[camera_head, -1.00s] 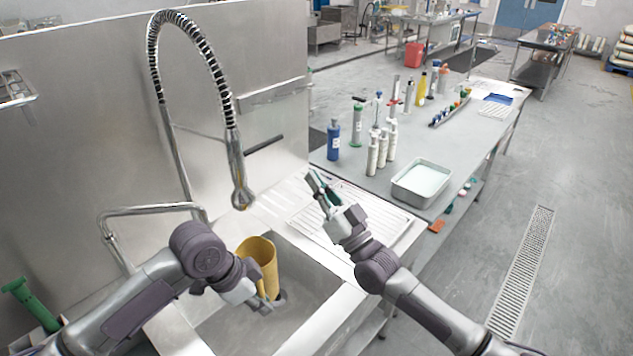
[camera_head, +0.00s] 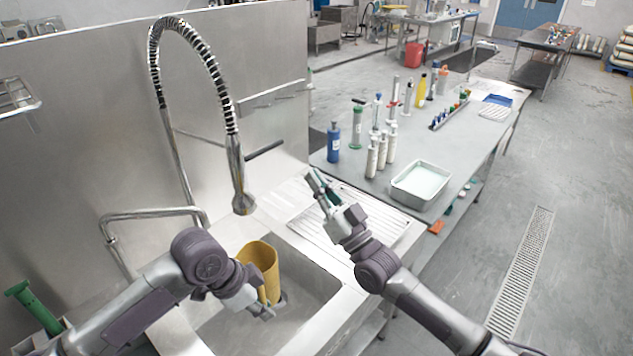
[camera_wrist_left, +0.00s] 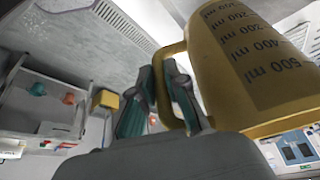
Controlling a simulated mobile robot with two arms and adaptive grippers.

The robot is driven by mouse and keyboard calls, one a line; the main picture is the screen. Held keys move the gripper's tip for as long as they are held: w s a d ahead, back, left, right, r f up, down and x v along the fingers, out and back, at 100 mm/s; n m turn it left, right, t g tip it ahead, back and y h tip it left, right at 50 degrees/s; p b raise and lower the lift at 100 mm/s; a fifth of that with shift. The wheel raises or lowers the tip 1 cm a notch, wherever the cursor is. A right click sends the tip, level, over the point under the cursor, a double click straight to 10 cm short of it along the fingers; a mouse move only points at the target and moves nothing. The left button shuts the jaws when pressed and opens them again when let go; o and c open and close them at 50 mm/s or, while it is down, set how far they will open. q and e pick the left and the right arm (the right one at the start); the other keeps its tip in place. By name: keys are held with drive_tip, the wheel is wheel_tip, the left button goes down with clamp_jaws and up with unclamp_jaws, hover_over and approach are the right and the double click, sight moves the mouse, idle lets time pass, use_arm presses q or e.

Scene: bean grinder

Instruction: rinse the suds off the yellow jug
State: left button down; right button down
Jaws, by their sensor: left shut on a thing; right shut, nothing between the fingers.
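The yellow jug (camera_head: 262,262) is in the sink (camera_head: 315,280), under and slightly right of the spray head (camera_head: 242,200) of the tall spring-hose faucet. My left gripper (camera_head: 266,310) is at the jug's near side and shut on its handle. In the left wrist view the jug (camera_wrist_left: 235,60) shows dark millilitre marks, and the teal-padded fingers (camera_wrist_left: 162,100) are at its handle. I see no suds on the jug's visible sides, and no water shows from the spray head. My right gripper (camera_head: 317,187) is shut and empty above the ribbed drainboard.
A second, bent pipe (camera_head: 150,212) stands left of the sink. The drainboard (camera_head: 385,222) right of the sink is clear. The bench beyond holds a metal tray (camera_head: 421,183) of pale liquid, white bottles (camera_head: 381,150) and a blue bottle (camera_head: 333,143).

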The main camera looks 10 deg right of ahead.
use_arm(q)
drive_tip(key=shift+s+d+r+p, duration=0.15)
drive_tip(key=shift+s+r+p, duration=0.1)
drive_tip(key=shift+s+r, duration=0.7)
drive_tip(key=shift+s+d+r+p, duration=0.1)
drive_tip(key=shift+s+r+p, duration=0.15)
drive_tip(key=shift+s+r, duration=0.7)
drive_tip(key=shift+s+f, duration=0.15)
drive_tip(key=shift+f, duration=0.05)
